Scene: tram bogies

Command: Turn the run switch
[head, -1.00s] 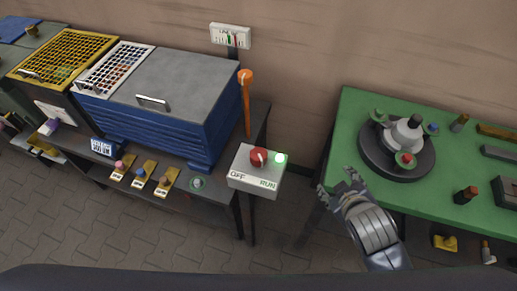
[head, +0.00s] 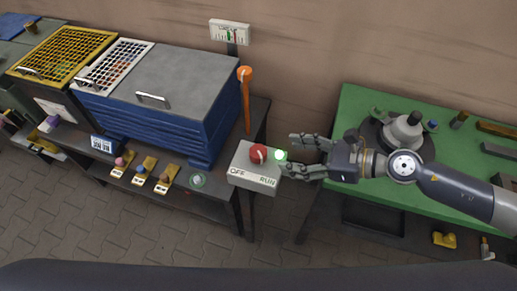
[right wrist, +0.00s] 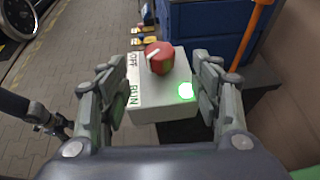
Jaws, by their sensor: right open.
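The run switch is a red knob (head: 258,153) with a white mark, on a pale grey box (head: 240,178) lettered OFF and RUN. A green lamp (head: 281,155) glows on the box beside the knob. My right gripper (head: 288,155) is open at the box's right side, its fingers pointing left towards the knob. In the right wrist view the knob (right wrist: 160,58) stands beyond and between the spread fingers, not visibly touched. The white mark there slants across the knob's top; its exact setting is hard to tell.
A blue cabinet (head: 160,130) stands left of the box, with an orange lever (head: 246,100) behind. Several yellow-tagged knobs line the dark bench. A green table (head: 350,110) with a round dark fixture (head: 375,135) lies under and behind my right arm.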

